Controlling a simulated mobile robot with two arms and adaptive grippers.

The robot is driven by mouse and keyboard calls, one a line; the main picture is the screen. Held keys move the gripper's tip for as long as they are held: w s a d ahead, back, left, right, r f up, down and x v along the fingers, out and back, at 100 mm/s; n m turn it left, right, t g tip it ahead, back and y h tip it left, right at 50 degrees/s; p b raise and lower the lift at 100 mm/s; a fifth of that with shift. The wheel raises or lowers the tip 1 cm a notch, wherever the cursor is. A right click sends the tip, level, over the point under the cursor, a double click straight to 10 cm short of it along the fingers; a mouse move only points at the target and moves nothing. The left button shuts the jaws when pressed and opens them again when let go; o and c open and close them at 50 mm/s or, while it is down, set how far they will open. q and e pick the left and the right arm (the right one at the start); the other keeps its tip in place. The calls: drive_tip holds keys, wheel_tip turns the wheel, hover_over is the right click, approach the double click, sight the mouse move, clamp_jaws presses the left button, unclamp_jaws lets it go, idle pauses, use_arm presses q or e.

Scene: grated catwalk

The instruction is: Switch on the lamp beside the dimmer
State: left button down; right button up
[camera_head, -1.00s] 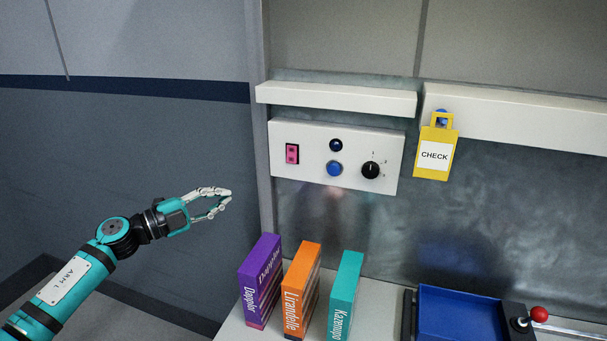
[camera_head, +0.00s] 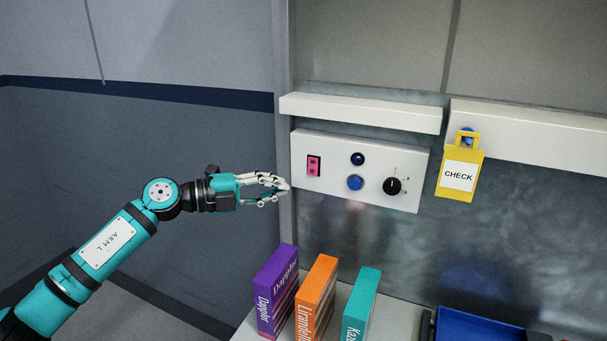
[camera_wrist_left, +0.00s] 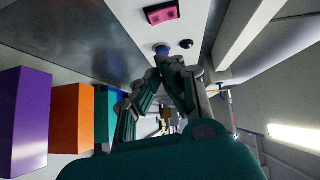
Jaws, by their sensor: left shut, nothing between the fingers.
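A white control panel (camera_head: 328,192) on the wall carries a pink rocker switch (camera_head: 314,166) at left, a dark blue lamp (camera_head: 357,159) that looks unlit, a blue round button (camera_head: 355,183) below it, and a black dimmer knob (camera_head: 393,186) at right. My left gripper (camera_head: 287,186) is shut and empty, its fingertips just left of the panel's left edge in the head view. In the left wrist view, the shut fingertips (camera_wrist_left: 170,64) appear just below the blue button (camera_wrist_left: 162,49), with the pink switch (camera_wrist_left: 162,13) above. Contact cannot be told. My right gripper is not in view.
Purple (camera_head: 272,290), orange (camera_head: 316,298) and teal (camera_head: 361,305) boxes stand on the ledge below the panel. A white shelf strip (camera_head: 360,112) juts out above it. A yellow CHECK tag (camera_head: 459,174) hangs to the right. A blue tray (camera_head: 475,328) is at lower right.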

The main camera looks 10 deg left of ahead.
sight(328, 178)
use_arm(q)
drive_tip(key=w+d, duration=0.1)
drive_tip(key=w, duration=0.1)
drive_tip(key=w+d+p, duration=0.1)
drive_tip(key=w+d, duration=0.1)
drive_tip(key=w+d+f, duration=0.1)
drive_tip(key=w, duration=0.1)
drive_tip(key=shift+w+d+p, duration=0.25)
drive_tip(key=shift+p, duration=0.15)
drive_tip(key=shift+w, duration=0.25)
drive_tip(key=shift+f, duration=0.1)
